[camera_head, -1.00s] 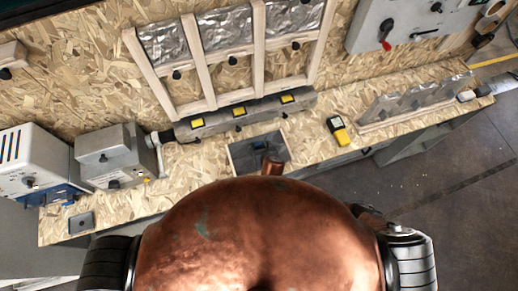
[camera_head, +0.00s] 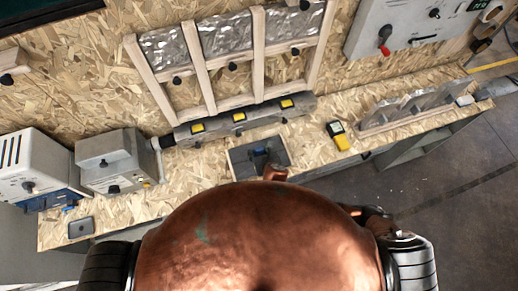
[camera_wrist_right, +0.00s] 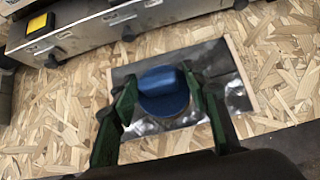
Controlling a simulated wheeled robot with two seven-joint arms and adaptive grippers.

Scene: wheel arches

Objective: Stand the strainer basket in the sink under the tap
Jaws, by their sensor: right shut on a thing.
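In the right wrist view, a blue round piece with a raised bar on top, which looks like the strainer basket (camera_wrist_right: 163,100), sits between my green fingers. My right gripper (camera_wrist_right: 160,78) is shut on it. Behind it is a dark, shiny rectangle with a pale rim, which looks like the sink (camera_wrist_right: 235,92). The sink also shows in the head view (camera_head: 240,160), with my right gripper (camera_head: 264,160) small and dark over it. I cannot tell whether the basket touches the sink floor. No tap can be made out. My left gripper is not in view.
A yellow meter (camera_head: 339,136) lies to the right, with a low rack (camera_head: 410,108) beyond. Grey boxes (camera_head: 112,162) stand at the left. Bare board (camera_head: 310,145) lies right of the sink.

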